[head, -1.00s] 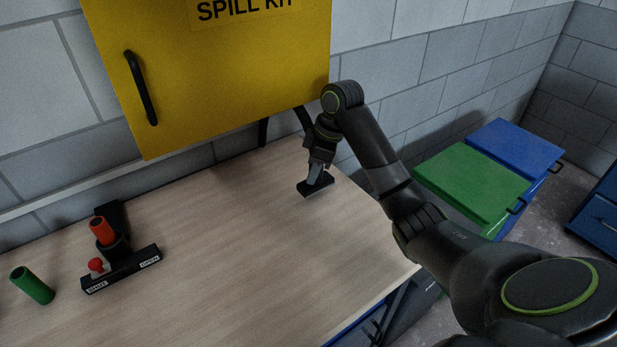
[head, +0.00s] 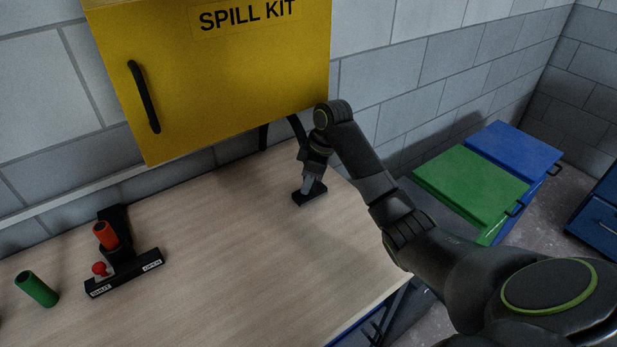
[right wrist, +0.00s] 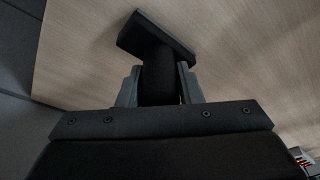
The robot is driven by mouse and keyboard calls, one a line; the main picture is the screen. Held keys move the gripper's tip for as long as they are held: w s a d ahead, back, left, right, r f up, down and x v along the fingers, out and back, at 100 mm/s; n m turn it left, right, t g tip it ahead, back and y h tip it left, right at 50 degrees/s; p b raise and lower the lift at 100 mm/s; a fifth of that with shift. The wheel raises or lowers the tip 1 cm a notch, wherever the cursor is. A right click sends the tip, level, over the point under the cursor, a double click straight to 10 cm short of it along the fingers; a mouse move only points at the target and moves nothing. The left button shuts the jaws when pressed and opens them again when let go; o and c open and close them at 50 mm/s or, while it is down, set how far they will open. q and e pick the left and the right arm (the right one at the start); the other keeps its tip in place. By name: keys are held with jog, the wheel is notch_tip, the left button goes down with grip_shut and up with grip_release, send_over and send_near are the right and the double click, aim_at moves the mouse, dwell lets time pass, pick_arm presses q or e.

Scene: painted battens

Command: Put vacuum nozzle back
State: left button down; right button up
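The vacuum nozzle (head: 310,195) is black with a flat, wide foot and a narrower neck. It is near the right end of the wooden bench top. My right gripper (head: 309,184) comes down on the nozzle's neck from above. In the right wrist view the two grey fingers (right wrist: 159,88) press on either side of the black neck, and the nozzle's foot (right wrist: 157,36) sticks out beyond them. I cannot tell whether the foot touches the bench or is just above it. My left gripper is out of view.
A yellow spill kit cabinet (head: 220,85) hangs above the bench (head: 220,250). A black fixture (head: 130,275) marked SHUT and OPEN has a red knob (head: 100,269) and an orange tube (head: 105,235). The bench middle is clear.

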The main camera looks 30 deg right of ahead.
aim_at(319, 191)
jog(key=o, duration=0.3)
jog(key=shift+o, duration=0.2)
jog(key=shift+r, duration=0.3)
jog(key=v, duration=0.7)
jog(key=shift+w, duration=0.1)
jog(key=shift+p+v, duration=2.1)
jog(key=shift+v, duration=0.3)
